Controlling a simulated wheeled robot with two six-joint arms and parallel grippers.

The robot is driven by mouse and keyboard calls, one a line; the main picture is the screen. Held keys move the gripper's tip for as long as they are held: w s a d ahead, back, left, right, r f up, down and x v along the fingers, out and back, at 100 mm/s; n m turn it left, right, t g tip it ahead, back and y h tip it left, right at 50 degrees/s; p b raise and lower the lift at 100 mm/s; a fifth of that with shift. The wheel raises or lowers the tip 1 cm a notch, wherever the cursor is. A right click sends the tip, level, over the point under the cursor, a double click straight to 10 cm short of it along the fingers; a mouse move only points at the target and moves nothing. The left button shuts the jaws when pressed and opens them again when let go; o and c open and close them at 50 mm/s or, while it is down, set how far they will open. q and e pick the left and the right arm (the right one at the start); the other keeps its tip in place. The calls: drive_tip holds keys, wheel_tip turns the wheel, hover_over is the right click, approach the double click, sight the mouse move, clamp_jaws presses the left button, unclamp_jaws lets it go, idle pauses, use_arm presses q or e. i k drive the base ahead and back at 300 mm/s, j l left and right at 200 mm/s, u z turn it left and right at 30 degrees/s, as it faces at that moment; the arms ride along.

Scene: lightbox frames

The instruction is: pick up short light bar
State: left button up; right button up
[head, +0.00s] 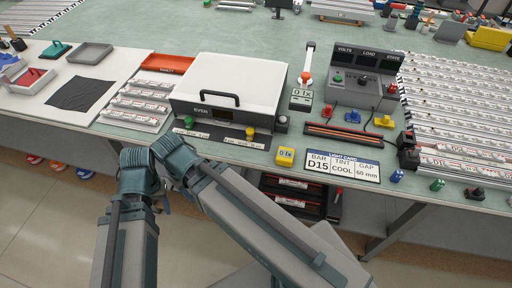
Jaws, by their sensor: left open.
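Short white light bars with red-marked labels (135,107) lie in rows on the bench, left of the white-lidded box. More bars lie on the long rack (455,95) at the right and in the dark drawers (288,201) below the bench. I cannot tell which bar is the short one meant. A card (328,164) reads BAR D15, TINT COOL, GAP 60 mm. My left arm bends at teal joints (150,165) in front of the bench edge. Its fingertips are not clear, and I see no bar held. My right gripper is not in view.
The white-lidded box (230,85) stands mid-bench. A black cloth (81,93) lies at the left.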

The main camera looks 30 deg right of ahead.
sight(287, 201)
drive_tip(key=k+l+z, duration=0.1)
drive_tip(key=z, duration=1.35)
